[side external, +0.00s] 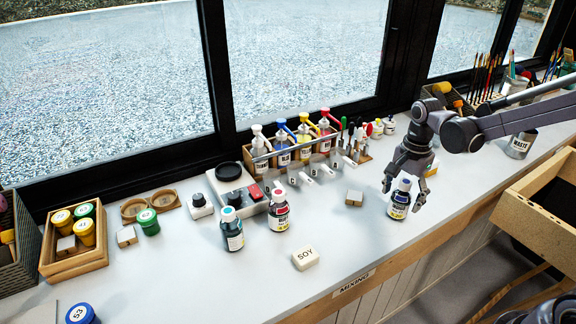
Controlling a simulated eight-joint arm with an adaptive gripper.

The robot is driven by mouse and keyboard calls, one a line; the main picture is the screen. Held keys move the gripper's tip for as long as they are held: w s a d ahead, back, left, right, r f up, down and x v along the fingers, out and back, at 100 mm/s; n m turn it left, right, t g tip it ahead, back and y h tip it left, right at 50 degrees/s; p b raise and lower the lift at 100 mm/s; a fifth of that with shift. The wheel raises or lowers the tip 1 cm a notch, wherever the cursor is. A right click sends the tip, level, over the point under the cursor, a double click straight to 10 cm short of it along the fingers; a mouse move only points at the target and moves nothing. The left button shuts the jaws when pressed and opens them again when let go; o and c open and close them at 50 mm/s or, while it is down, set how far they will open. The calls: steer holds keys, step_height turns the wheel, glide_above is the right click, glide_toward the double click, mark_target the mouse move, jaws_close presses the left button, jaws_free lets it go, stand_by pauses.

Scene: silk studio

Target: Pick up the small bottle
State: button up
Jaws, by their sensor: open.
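A small dark blue bottle (398,207) with a pale label stands upright on the bench, right of centre. My gripper (404,197) is open and points down over this bottle, with one finger on each side of it. I cannot tell whether the fingers touch it. Two other small bottles stand upright further left: a red-capped one (278,213) with a white label, and a blue-capped teal one (232,236) beside it.
A rack of pump bottles (305,145) stands behind by the window. A white block marked SOY (305,258) lies near the front edge. A small tan block (354,198) lies left of my gripper. A wooden tray with jars (88,262) is at left.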

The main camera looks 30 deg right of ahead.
steer(key=c, duration=1.3)
steer(key=shift+r, duration=0.15)
